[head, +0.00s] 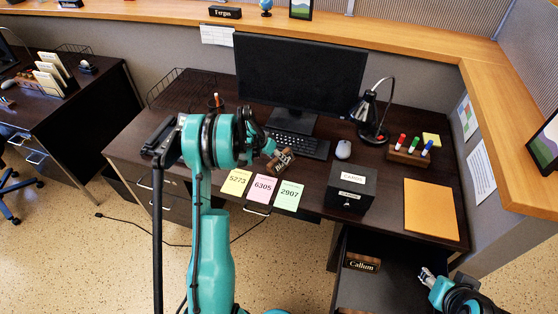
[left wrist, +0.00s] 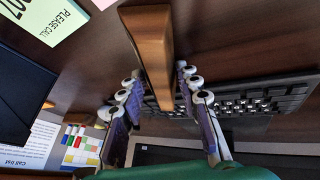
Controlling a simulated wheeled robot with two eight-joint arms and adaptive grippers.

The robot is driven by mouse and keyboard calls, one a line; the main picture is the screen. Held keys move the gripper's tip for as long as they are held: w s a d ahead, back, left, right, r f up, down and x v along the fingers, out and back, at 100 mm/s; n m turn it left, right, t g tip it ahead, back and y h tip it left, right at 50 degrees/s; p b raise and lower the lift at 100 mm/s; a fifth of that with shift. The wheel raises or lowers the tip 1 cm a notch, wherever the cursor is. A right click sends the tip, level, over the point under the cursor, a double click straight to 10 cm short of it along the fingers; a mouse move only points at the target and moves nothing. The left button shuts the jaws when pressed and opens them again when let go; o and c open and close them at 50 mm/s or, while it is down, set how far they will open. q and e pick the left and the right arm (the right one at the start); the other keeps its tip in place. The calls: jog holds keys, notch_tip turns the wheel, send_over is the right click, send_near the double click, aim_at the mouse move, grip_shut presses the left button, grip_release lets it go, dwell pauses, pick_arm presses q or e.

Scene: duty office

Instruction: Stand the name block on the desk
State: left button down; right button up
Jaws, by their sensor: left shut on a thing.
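A brown wooden name block (head: 283,160) with pale lettering is between the fingers of my left gripper (head: 268,149), in front of the keyboard on the dark desk (head: 395,188). It is tilted in the head view, and I cannot tell whether it touches the desk. In the left wrist view the block (left wrist: 150,45) sits between the two purple-padded fingers of the left gripper (left wrist: 155,92). My right gripper (head: 428,277) is small at the lower right, over a dark surface; its jaws are unclear. Another block marked Callum (head: 362,262) lies low at the front right.
Yellow, pink and green notes (head: 263,189) lie at the desk's front edge. A black box (head: 350,188), a lamp (head: 372,120), a mouse (head: 343,149), a marker holder (head: 409,156) and an orange folder (head: 431,209) stand or lie to the right. The keyboard (head: 298,145) lies behind the block.

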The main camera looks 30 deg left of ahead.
pick_arm(q)
jog(key=shift+r, duration=0.15)
jog(key=c, duration=1.1)
grip_release()
jog(key=shift+o, duration=0.2)
